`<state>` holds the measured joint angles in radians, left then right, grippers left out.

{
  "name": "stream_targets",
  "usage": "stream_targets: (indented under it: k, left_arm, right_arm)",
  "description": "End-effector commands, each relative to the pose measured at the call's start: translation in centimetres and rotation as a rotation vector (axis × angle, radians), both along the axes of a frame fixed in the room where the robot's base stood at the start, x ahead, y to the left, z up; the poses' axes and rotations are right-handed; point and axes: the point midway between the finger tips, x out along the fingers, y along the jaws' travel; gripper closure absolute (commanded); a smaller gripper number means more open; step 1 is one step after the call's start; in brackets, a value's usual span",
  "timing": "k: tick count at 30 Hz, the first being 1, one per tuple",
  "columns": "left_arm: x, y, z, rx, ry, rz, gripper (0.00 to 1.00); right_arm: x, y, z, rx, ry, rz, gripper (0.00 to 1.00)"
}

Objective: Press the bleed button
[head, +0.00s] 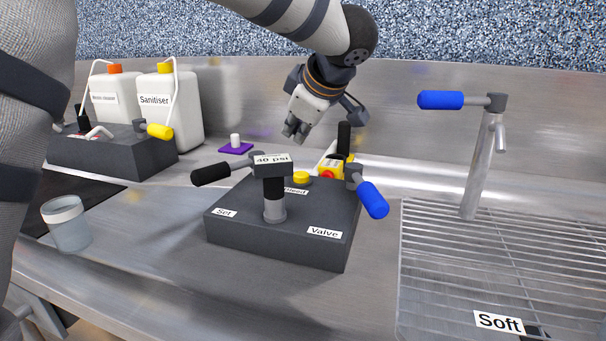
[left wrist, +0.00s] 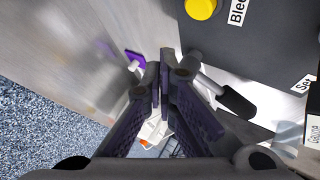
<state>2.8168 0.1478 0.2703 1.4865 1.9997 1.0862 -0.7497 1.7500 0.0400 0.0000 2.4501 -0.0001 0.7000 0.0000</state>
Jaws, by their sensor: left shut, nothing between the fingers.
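The yellow bleed button (head: 300,177) sits on top of the dark grey block (head: 300,245), behind the post with the 40 psi display (head: 272,160). A partly hidden label lies in front of it. My left gripper (head: 294,130) is shut and empty, in the air above and behind the button, apart from it. In the left wrist view the button (left wrist: 201,8) shows at the top edge, next to its label (left wrist: 238,10), and my fingertips (left wrist: 165,68) are together below it. My right gripper is not in view.
The block carries a black lever (head: 211,174) and a blue lever (head: 371,199). A yellow thing with a red button (head: 328,172) stands behind it. White jugs (head: 180,110) stand left, a blue-handled tap (head: 440,99) and drain grid (head: 510,260) right. A grey jar (head: 68,226) stands front left.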

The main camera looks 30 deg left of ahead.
Motion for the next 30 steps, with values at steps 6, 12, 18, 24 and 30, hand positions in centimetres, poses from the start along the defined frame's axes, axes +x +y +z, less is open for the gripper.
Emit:
stream_targets:
  k: [6, 12, 18, 24, 30]
  left_arm:
    - [0.0, 0.0, -3.3, 0.000, 0.007, 0.000, 1.00]
    - [0.0, 0.1, -4.4, -0.001, 0.004, 0.001, 1.00]
    - [0.0, 0.1, -4.6, -0.001, 0.004, 0.001, 1.00]
    - [0.0, 0.1, -4.6, -0.001, 0.004, 0.001, 1.00]
    - [0.0, 0.1, -4.5, -0.001, 0.004, 0.001, 1.00]
  right_arm:
    - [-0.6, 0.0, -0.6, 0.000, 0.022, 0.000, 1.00]
    - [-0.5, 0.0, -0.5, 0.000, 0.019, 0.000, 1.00]
    - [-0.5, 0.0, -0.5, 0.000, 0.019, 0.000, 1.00]
    - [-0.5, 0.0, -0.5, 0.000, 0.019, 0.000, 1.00]
    - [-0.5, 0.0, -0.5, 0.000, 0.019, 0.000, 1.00]
